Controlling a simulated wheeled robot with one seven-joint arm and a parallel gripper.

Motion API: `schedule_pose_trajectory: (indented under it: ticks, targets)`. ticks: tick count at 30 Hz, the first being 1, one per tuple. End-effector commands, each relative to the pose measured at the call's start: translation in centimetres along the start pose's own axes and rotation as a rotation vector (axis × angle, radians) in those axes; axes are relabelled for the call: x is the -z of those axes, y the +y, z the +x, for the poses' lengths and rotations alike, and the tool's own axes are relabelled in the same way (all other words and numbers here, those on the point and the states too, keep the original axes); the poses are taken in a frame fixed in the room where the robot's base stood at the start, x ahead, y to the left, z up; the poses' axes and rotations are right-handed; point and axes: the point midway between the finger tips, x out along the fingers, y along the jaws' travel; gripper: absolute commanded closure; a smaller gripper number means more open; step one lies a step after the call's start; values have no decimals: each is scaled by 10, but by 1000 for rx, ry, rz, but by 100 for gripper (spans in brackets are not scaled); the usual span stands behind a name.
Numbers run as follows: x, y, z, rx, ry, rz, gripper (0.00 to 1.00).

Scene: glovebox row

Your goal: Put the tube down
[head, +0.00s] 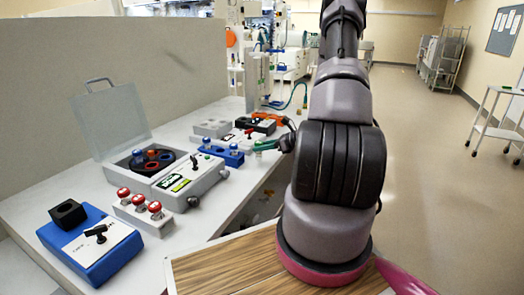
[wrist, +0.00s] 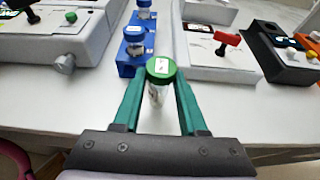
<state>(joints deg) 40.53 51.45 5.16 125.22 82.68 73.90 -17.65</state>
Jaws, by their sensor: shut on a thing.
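My gripper (wrist: 160,100) has green fingers that are shut on a green-capped tube (wrist: 161,69). The tube stands roughly upright between the fingertips, and its lower part is partly hidden. In the head view my gripper (head: 268,145) is at the bench's right edge, just right of the blue rack (head: 222,155), and the tube is hard to make out there. In the wrist view the blue rack (wrist: 125,66) is just beyond the tube on the left. It holds blue-capped tubes, one near (wrist: 134,34) and one farther back (wrist: 144,8).
A centrifuge (head: 190,180) with an open clear lid stands left of the rack. Red-topped knobs on a pale block (head: 142,215) and a blue box (head: 90,250) are nearer. A grey block (head: 212,128) and a device with a red lever (wrist: 215,50) are beyond. The white bench front (wrist: 265,120) is bare.

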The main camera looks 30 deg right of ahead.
Motion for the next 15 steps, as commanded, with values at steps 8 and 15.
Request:
schedule_pose_trajectory:
  ticks: [8,15]
  targets:
    - [12,-1,5,1,0,-2,100]
    - [15,0,6,1,0,0,100]
